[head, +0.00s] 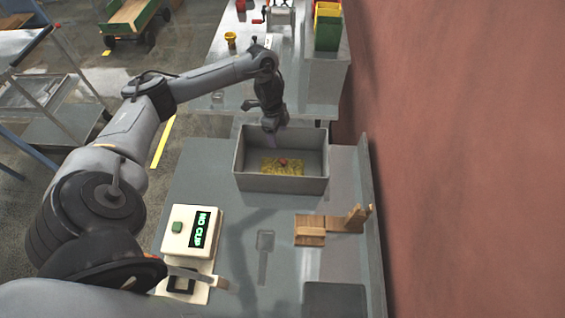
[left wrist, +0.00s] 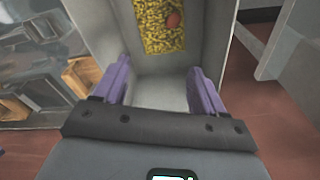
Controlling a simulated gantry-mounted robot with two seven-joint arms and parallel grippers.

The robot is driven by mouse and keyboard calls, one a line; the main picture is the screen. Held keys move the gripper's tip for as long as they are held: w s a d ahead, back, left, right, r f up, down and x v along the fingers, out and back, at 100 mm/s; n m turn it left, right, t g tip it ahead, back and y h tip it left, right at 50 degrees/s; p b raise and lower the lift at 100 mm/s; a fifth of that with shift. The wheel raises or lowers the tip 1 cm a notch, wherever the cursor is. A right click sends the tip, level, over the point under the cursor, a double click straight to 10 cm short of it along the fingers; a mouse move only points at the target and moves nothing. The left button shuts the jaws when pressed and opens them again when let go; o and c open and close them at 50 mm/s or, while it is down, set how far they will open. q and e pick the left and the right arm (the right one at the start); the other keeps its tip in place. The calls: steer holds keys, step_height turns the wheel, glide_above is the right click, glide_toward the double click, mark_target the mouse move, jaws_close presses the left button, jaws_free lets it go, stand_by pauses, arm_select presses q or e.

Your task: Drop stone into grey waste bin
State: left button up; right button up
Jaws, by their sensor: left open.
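The grey waste bin (head: 282,185) is an open rectangular box on the grey table. A patch of yellow pieces (head: 270,166) lies on its floor. A small reddish rounded lump, which looks like the stone (head: 283,162), rests on the yellow pieces. In the left wrist view the stone (left wrist: 173,21) shows clearly on the yellow pieces (left wrist: 152,24), apart from my fingers. My left gripper (left wrist: 160,82) has its purple fingers spread with nothing between them. In the head view it points down over the bin's far side. My right gripper is not in view.
A white machine (head: 190,235) with a green "NO CUP" display stands at the near left. Wooden blocks (head: 311,232) lie to the right, near the table's raised edge. A reddish wall (head: 460,150) bounds the right side. Another table with colored containers (head: 328,25) stands behind the bin.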

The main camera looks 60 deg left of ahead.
arm_select(q)
step_height(320, 180, up, 11)
steer(key=a+p, duration=0.1)
steer(key=p, duration=0.3)
steer(key=shift+s+f, duration=0.15)
steer(key=shift+s, duration=0.25)
